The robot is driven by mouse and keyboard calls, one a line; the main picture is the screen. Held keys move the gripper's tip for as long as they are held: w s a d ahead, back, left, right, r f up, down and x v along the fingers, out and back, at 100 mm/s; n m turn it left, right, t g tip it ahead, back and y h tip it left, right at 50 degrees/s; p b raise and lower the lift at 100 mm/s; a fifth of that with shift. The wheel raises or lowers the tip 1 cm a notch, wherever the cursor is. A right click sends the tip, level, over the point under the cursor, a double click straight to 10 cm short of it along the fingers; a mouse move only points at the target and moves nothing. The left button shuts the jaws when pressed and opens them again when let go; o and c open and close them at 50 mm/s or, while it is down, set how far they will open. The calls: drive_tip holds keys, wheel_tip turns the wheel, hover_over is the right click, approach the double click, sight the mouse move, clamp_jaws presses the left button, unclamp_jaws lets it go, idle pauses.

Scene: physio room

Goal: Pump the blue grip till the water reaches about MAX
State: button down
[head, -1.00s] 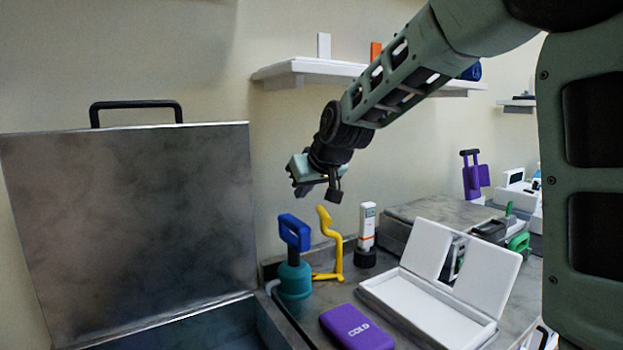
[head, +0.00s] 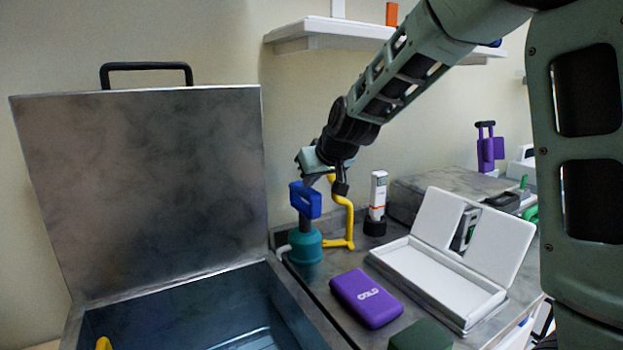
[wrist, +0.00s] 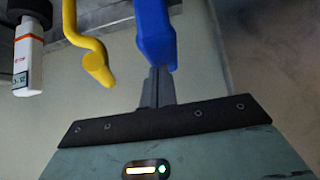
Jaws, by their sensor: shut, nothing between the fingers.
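The blue grip (head: 305,201) stands upright on the teal pump (head: 305,247) beside the open metal tank (head: 285,296). Its dark rod shows between grip and pump body. My gripper (head: 309,180) is shut and empty, just above the blue grip. In the wrist view the closed fingers (wrist: 157,80) point at the blue grip (wrist: 155,35) and overlap its near end; I cannot tell whether they touch. Water (head: 245,340) shows low in the tank at the bottom edge of the head view. No MAX mark is visible.
A yellow bent handle (head: 348,220) stands close right of the pump. The tank's raised lid (head: 140,190) stands at left.

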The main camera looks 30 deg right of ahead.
sight(312, 200)
drive_tip(key=shift+f+b, duration=2.45)
drive_tip(key=shift+f, duration=0.2)
drive_tip(key=shift+s, duration=0.1)
